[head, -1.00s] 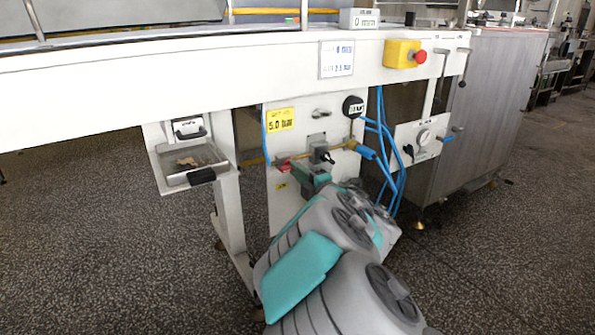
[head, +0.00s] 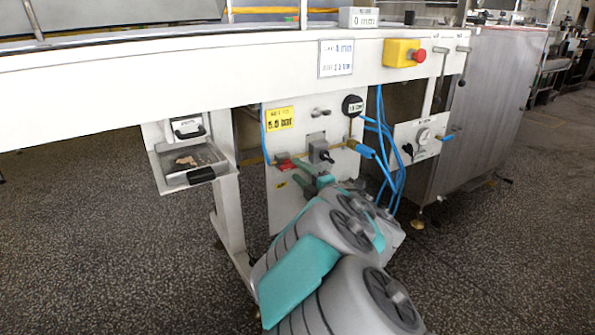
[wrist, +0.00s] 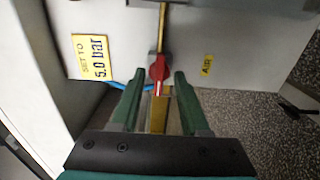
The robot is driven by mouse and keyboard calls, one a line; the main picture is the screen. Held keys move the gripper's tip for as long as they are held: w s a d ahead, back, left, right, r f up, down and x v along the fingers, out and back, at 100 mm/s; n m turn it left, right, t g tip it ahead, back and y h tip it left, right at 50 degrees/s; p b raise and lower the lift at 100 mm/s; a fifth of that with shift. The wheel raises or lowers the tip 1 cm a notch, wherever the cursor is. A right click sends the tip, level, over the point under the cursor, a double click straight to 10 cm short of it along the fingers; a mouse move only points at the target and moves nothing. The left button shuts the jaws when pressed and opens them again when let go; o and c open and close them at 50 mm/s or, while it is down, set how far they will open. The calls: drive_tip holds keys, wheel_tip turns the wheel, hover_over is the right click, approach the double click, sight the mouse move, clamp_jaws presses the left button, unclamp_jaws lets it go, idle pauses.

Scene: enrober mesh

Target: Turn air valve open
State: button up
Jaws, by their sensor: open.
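The air valve's red handle (wrist: 158,70) shows in the wrist view between the tips of my gripper (wrist: 152,80). The handle sits on a brass pipe (wrist: 163,30) and lies along it. In the head view the red handle (head: 285,163) is on the white panel, just beyond my gripper (head: 310,188). My two green fingers stand apart on either side of the handle with gaps, and hold nothing. A yellow AIR label (wrist: 207,65) is beside the valve in the wrist view. My arm hides the lower part of the panel in the head view.
A yellow 5.0 bar sign (head: 280,118) is above the valve. A black gauge (head: 352,106), a regulator block (head: 319,150) and blue hoses (head: 385,150) are to the right. A scrap tray (head: 190,165) sticks out on the left.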

drive_tip(key=b+v, duration=0.1)
drive_tip(key=v, duration=0.5)
drive_tip(key=shift+s+d+b, duration=0.2)
drive_tip(key=shift+s+b, duration=0.05)
drive_tip(key=shift+b, duration=0.05)
